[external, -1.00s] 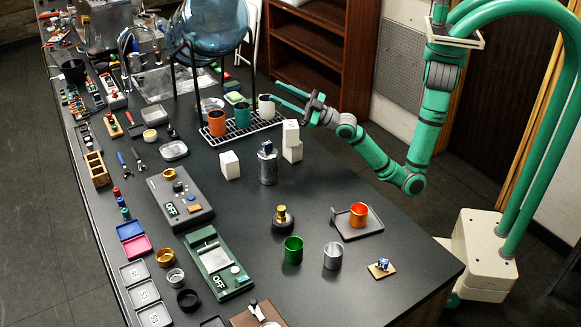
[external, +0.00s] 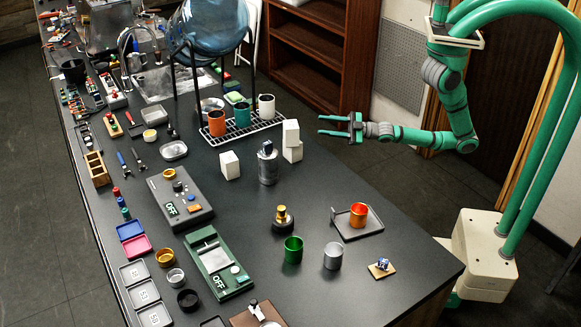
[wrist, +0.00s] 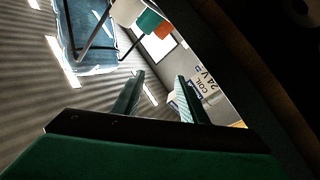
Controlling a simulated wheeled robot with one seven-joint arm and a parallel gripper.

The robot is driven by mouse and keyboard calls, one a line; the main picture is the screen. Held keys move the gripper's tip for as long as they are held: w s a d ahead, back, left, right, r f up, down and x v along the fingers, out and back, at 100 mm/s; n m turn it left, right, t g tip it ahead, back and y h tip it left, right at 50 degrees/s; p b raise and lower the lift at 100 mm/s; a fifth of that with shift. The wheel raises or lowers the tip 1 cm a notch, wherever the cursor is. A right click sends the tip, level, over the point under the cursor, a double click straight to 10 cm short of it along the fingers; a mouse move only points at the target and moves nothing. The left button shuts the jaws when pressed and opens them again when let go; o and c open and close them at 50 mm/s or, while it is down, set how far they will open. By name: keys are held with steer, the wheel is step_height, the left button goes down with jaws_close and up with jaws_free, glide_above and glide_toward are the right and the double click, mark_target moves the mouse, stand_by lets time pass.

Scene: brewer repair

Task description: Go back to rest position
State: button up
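My gripper (external: 336,126) hangs in the air at the right edge of the table, to the right of the white blocks. Its two green fingers point left, stand apart and hold nothing. In the wrist view my gripper (wrist: 157,95) also shows its fingers spread with an empty gap. My arm reaches from the column at the upper right, bent at the elbow, clear of the table top.
White blocks (external: 291,133) stand near the table edge by my gripper. A wire rack (external: 262,127) holds orange, teal and white cups. An orange cup sits on a tray (external: 371,229) at the right. Open floor lies right of the table.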

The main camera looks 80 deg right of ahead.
steer(key=s+d+f+m+g+h, duration=0.1)
steer(key=s+f+m+h, duration=0.1)
steer(key=s, duration=0.6)
steer(key=s+d+f+m+g+h, duration=0.1)
steer(key=s+f+m+h, duration=0.1)
steer(key=s+f+m, duration=0.3)
steer(key=s+d+f+m+g+h, duration=0.1)
steer(key=s+f+m, duration=0.2)
steer(key=s, duration=0.7)
steer(key=shift+s+f+m+g+h, duration=0.3)
steer(key=shift+s+f+g+h, duration=0.1)
steer(key=shift+f, duration=0.05)
